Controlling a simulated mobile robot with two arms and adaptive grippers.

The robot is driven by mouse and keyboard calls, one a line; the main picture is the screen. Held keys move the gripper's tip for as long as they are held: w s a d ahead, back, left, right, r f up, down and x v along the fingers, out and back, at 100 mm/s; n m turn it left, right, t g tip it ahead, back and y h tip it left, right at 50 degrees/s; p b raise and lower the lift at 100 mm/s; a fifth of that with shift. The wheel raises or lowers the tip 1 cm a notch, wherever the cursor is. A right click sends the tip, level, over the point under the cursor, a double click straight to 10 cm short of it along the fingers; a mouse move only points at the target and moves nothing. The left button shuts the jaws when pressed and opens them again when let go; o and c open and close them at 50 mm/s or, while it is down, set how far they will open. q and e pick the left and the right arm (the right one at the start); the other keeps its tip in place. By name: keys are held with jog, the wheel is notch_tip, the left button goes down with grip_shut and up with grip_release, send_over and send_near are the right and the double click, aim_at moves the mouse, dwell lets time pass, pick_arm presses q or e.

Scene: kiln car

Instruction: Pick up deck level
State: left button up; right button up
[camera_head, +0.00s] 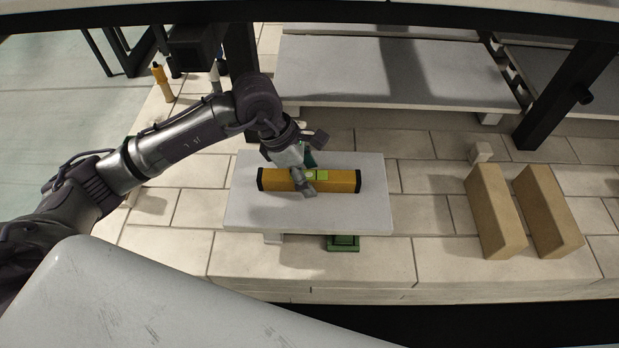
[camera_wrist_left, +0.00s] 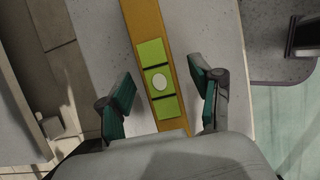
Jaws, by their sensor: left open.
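The deck level (camera_head: 338,181) is an orange-yellow bar with black ends and a green vial window. It lies flat across a pale slab (camera_head: 250,210) in the head view. My left gripper (camera_head: 305,183) is above the bar's middle and covers part of it. In the left wrist view the deck level (camera_wrist_left: 143,20) runs between the spread fingers of my left gripper (camera_wrist_left: 161,88), with gaps on both sides. The fingers are open and hold nothing. My right gripper is not in view.
Two tan bricks (camera_head: 495,211) (camera_head: 545,212) stand at the right. A green support (camera_head: 343,243) shows under the slab's front edge. A grey shelf (camera_head: 390,72) and a dark post (camera_head: 570,95) are behind.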

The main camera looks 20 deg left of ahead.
pick_arm(q)
jog(key=shift+d+f, duration=0.1)
jog(key=shift+f, duration=0.25)
jog(key=shift+c, duration=0.3)
grip_shut()
jog(key=shift+w+r, duration=0.1)
jog(key=shift+r, duration=0.05)
